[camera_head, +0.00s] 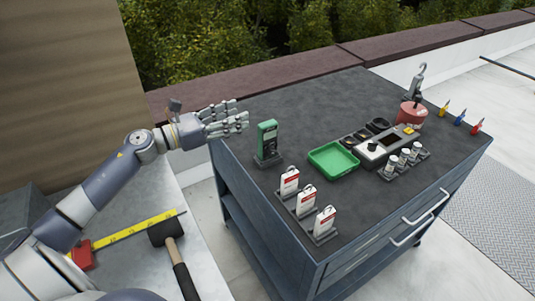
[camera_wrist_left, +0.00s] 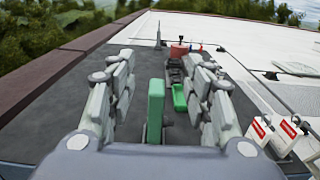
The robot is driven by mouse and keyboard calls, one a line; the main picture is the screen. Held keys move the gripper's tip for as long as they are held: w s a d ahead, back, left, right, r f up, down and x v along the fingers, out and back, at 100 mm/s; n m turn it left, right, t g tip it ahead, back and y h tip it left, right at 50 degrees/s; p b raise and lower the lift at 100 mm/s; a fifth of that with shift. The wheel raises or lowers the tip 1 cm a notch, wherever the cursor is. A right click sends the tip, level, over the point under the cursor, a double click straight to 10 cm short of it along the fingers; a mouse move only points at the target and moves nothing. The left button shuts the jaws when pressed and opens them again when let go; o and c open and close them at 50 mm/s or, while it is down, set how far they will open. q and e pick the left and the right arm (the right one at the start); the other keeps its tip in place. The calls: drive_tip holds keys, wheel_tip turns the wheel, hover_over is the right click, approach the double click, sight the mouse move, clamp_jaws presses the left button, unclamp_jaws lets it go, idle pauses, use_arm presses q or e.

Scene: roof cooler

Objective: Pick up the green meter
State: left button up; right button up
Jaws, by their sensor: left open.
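The green meter (camera_head: 267,138) stands upright in a dark stand (camera_head: 268,161) on the left part of the dark cart top (camera_head: 330,90). In the left wrist view the meter (camera_wrist_left: 156,103) shows straight ahead, between the two fingers. My left gripper (camera_head: 240,118) is open and empty, just left of the meter in the head view, with its fingers pointing towards it. In the left wrist view my left gripper (camera_wrist_left: 160,95) has a finger on each side of the meter, with gaps. My right gripper is not in view.
A green tray (camera_head: 334,160) lies right of the meter. White-and-red tags (camera_head: 307,198) stand in front. A hammer (camera_head: 166,233) and tape measure (camera_head: 84,256) lie on the left surface.

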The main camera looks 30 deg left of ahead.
use_arm(q)
drive_tip(key=b, duration=0.6)
approach(259, 132)
drive_tip(key=w, duration=0.2)
drive_tip(key=x, duration=0.2)
drive_tip(key=p+x, duration=0.1)
drive_tip(key=x, duration=0.2)
drive_tip(key=shift+s+d+r, duration=0.1)
drive_tip(key=shift+s+d, duration=0.2)
drive_tip(key=shift+d, duration=0.1)
drive_tip(key=shift+w+d, duration=0.3)
drive_tip(key=shift+w, duration=0.2)
drive_tip(key=shift+w+d+p, duration=0.2)
drive_tip(key=shift+w+p, duration=0.2)
drive_tip(key=shift+p, duration=0.1)
drive_tip(key=p+x, duration=0.1)
drive_tip(key=x, duration=0.2)
drive_tip(key=shift+w+d, duration=0.1)
drive_tip(key=shift+w, duration=0.15)
drive_tip(key=shift+w+d, duration=0.25)
drive_tip(key=shift+w, duration=0.1)
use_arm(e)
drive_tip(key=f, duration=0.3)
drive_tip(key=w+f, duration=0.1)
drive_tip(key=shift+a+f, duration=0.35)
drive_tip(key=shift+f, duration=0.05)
